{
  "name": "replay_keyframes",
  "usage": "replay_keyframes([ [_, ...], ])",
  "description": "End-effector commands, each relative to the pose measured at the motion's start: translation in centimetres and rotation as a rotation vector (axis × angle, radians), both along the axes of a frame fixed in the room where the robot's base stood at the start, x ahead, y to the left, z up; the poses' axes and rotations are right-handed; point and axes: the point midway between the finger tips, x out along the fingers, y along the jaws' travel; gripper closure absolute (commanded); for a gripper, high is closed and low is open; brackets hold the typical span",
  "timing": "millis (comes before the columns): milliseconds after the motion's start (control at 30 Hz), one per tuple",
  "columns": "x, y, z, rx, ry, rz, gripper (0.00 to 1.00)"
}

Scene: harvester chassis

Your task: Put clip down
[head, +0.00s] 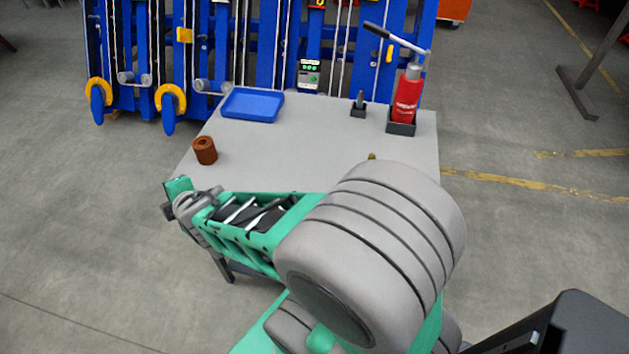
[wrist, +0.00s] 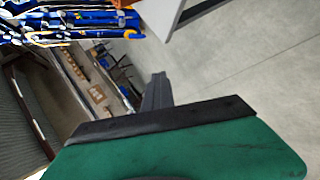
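I cannot make out a clip for certain in either view. My gripper shows in the wrist view as a narrow dark grey shape (wrist: 157,92) beyond a black bar and a green housing. I cannot tell whether its fingers are apart or whether they hold anything. In the head view my arm reaches left across the table's front edge, and its end lies at the table's left front. The fingertips are not clear there. The grey table (head: 290,145) carries a blue tray (head: 252,105) at its back left and a brown cylinder (head: 205,151) at its left edge.
A red tool (head: 407,95) with a lever handle stands in a dark holder at the back right. A small dark item (head: 359,102) stands in a holder beside it. A blue rack (head: 265,45) stands behind the table. The table's middle is clear.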

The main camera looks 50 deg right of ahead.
Motion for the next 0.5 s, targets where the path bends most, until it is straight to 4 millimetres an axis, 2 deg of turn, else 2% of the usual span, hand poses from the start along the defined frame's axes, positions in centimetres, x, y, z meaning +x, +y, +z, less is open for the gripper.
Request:
replay_keyframes([
  [133,-0.2,-5.2,-1.0,0.047,0.063,-0.251,1.00],
  [267,-1.4,-10.9,-1.4,0.128,0.119,-0.567,1.00],
  [367,-3.1,-15.0,-1.5,0.212,0.148,-0.828,1.00],
  [500,-6.2,-20.2,-1.3,0.353,0.152,-1.209,1.00],
])
